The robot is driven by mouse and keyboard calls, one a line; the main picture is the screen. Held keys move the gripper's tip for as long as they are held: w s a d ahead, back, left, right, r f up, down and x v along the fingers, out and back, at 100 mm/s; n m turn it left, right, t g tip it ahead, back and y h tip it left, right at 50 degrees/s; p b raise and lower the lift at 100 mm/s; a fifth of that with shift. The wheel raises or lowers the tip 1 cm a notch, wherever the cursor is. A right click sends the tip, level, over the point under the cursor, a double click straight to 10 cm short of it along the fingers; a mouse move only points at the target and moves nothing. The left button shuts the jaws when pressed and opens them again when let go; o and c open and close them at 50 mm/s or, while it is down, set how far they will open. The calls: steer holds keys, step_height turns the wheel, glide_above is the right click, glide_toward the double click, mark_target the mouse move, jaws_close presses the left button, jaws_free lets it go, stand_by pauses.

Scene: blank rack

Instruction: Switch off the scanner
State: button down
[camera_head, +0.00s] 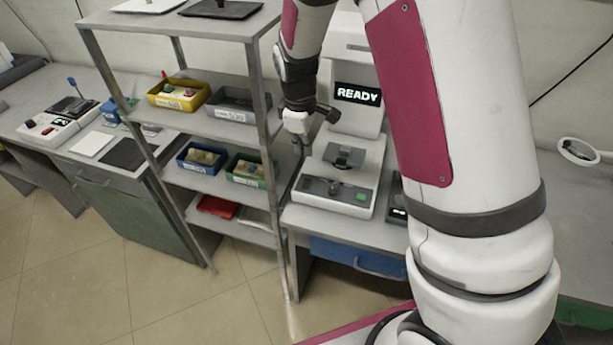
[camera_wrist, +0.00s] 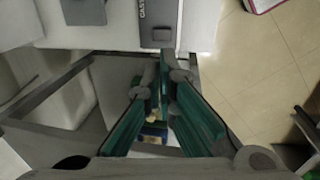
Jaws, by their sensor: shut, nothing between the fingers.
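A white machine (camera_head: 350,125), which looks like the scanner, stands on the bench right of the rack. Its dark display (camera_head: 358,93) is lit and reads READY. Its base has a dark platform (camera_head: 344,155), and a grey front panel with a dark knob or lever (camera_head: 333,187) and a green button (camera_head: 362,196). My gripper (camera_head: 302,138) is shut and empty, at the rack's right post, up and left of the base. The wrist view shows my gripper (camera_wrist: 163,82) below a white body with a grey labelled panel (camera_wrist: 160,18); I cannot tell which part this is.
The grey rack (camera_head: 180,123) stands close on the left with yellow, grey, blue and green bins. Its right post is beside my gripper. A second white device (camera_head: 58,122) stands on the far left bench. A small dark device (camera_head: 397,200) sits right of the machine, partly hidden by my arm.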

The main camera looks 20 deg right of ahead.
mark_target(307, 182)
steer(key=f, duration=0.4)
steer(key=w+d+f+p, duration=0.1)
steer(key=f, duration=0.8)
steer(key=shift+w+d+f+p, duration=0.15)
steer(key=shift+w+f+p, duration=0.05)
steer(key=shift+w+p, duration=0.15)
